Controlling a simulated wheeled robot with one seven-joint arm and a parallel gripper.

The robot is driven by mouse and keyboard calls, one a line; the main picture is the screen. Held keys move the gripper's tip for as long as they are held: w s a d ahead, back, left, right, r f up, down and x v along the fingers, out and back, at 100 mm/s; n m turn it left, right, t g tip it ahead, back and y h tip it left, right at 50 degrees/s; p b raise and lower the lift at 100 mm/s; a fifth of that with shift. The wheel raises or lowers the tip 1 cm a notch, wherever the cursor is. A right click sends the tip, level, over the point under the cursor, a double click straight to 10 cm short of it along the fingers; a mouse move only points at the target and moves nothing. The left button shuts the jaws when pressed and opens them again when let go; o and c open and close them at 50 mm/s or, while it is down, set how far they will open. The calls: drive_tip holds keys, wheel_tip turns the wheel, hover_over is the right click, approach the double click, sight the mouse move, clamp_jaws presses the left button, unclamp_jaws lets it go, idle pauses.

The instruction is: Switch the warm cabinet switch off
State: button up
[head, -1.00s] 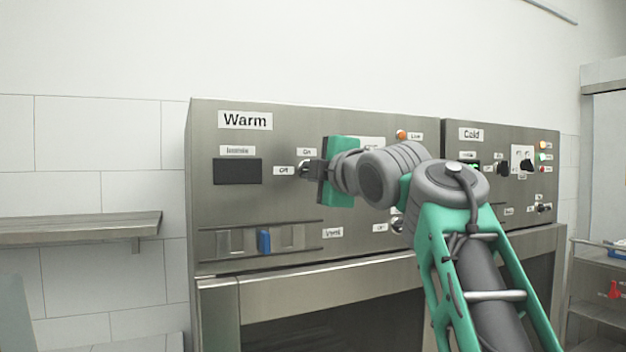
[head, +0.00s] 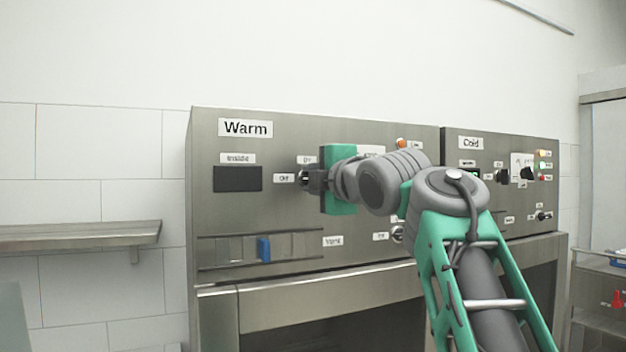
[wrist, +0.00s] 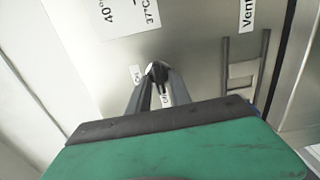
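The warm cabinet switch (wrist: 158,71) is a small dark knob on the steel front marked "Warm". In the head view its "Off" label (head: 284,178) is to its left, and its "On" label (head: 307,160) is above it. My gripper (head: 309,181) is at the switch, side-on to the camera, and hides most of it. In the wrist view the two fingers of my gripper (wrist: 158,84) lie on either side of the knob and appear shut on it. The knob's exact angle is hard to read.
A dark display (head: 237,179) is left of the switch. A vent slider with a blue tab (head: 264,249) is below. The Cold cabinet panel (head: 500,190) stands to the right. A steel shelf (head: 80,234) is on the left wall.

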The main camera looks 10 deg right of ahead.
drive_tip(key=shift+o, duration=0.6)
drive_tip(key=shift+s, duration=0.1)
drive_tip(key=s+d+b, duration=0.1)
drive_tip(key=s, duration=0.6)
drive_tip(key=shift+s+d, duration=0.25)
